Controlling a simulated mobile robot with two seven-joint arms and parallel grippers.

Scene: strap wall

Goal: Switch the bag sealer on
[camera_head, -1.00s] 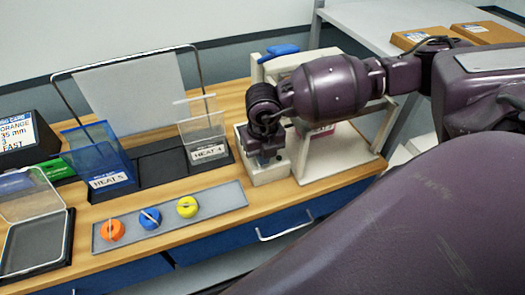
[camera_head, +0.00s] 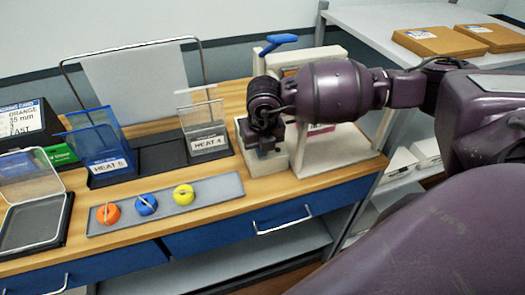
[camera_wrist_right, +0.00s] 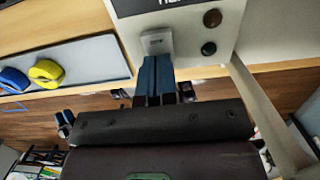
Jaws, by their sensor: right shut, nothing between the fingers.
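The bag sealer (camera_head: 318,143) is a pale beige machine with a raised blue lever (camera_head: 278,43), on the right end of the wooden bench. My right gripper (camera_head: 263,143) is at its left front part and hides some of it. In the right wrist view, the shut, empty blue fingertips (camera_wrist_right: 156,62) are at the lower edge of a small light-grey switch (camera_wrist_right: 157,41) on the sealer's front. I cannot tell whether they touch it. A dark red lamp (camera_wrist_right: 212,18) and a dark green lamp (camera_wrist_right: 208,49) beside it look unlit. My left gripper is not in view.
Brown boxes (camera_head: 440,42) lie on a shelf at the right. Drawer handles stick out in front.

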